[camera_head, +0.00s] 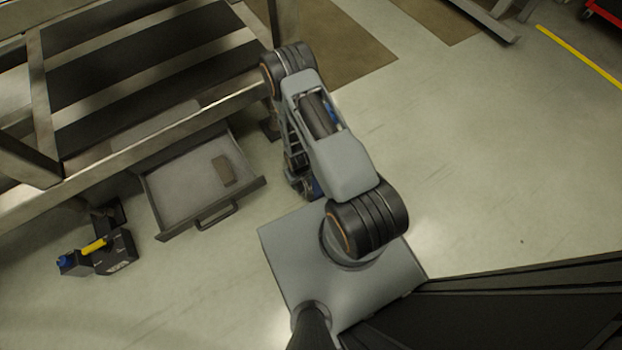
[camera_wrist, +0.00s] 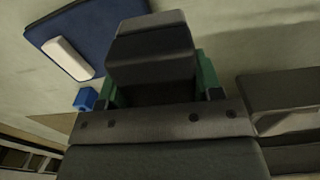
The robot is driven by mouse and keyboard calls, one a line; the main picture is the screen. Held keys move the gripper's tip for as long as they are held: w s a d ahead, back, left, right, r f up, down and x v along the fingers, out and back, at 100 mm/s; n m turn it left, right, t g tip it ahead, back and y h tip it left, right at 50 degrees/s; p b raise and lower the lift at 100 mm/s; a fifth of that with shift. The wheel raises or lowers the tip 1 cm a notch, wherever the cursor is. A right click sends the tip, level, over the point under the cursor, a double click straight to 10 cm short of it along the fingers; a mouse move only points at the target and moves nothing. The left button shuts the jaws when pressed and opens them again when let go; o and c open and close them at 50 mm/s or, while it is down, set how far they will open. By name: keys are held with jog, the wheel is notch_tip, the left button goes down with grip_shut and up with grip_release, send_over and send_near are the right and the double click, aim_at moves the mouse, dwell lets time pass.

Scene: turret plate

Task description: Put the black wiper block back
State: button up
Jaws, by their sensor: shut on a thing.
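My gripper (camera_wrist: 157,82) is shut on a dark block (camera_wrist: 150,50), which I take to be the black wiper block. Green finger parts show at the block's two sides in the wrist view. The block fills the upper middle of that view, clear of the blue mat. In the head view my arm hides the gripper and the held block.
An open drawer (camera_head: 178,190) under a metal rack (camera_head: 150,137) holds a flat brownish piece (camera_head: 224,170). A black device with a yellow handle (camera_head: 95,246) stands lower left. A blue mat (camera_wrist: 45,33) bears a white block (camera_wrist: 68,58); a blue cube (camera_wrist: 86,98) is nearby.

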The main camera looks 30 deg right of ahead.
jog(key=f+b, duration=0.1)
jog(key=f, duration=0.2)
jog(key=shift+s+f, duration=0.15)
jog(key=shift+s, duration=0.05)
jog(key=shift+d+f+b, duration=0.15)
jog(key=shift+f+b, duration=0.2)
jog(key=shift+b, duration=0.2)
jog(key=w+d+f+b, duration=0.3)
jog(key=w+d+f, duration=0.1)
jog(key=w+d+f+b, duration=0.4)
jog(key=w+d+f, duration=0.1)
jog(key=shift+w+f, duration=0.1)
jog(key=shift+w, duration=0.2)
jog(key=f, duration=0.1)
jog(key=f+b, duration=0.2)
jog(key=shift+w+d+f, duration=0.2)
jog(key=shift+w+f, duration=0.05)
jog(key=shift+f, duration=0.1)
jog(key=o, duration=0.8)
jog(key=shift+f, duration=0.1)
jog(key=shift+o, duration=0.2)
